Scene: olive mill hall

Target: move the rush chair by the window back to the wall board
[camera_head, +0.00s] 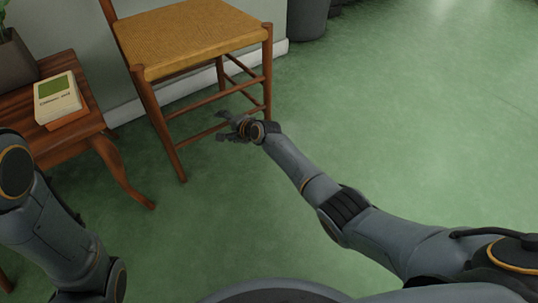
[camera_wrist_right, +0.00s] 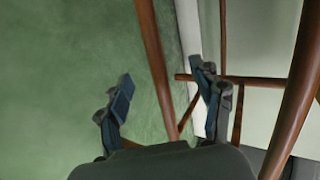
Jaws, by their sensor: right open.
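The rush chair (camera_head: 190,42) has a woven tan seat and reddish-brown wooden legs. It stands upright near the wall, at the upper left in the head view. The white wall board (camera_head: 123,113) runs along the wall's foot behind it. My right gripper (camera_head: 229,128) is open and empty beside the chair's lower legs and rungs. In the right wrist view its fingers (camera_wrist_right: 165,92) are spread, and a chair leg (camera_wrist_right: 155,65) shows between them in the picture. I cannot tell how far beyond the fingertips it is. My left gripper is outside the head view.
A small wooden table (camera_head: 72,147) stands left of the chair, with a book (camera_head: 58,98) and a potted plant (camera_head: 14,60) on it. Dark grey containers (camera_head: 306,18) stand at the wall right of the chair. The green floor (camera_head: 430,110) is clear to the right.

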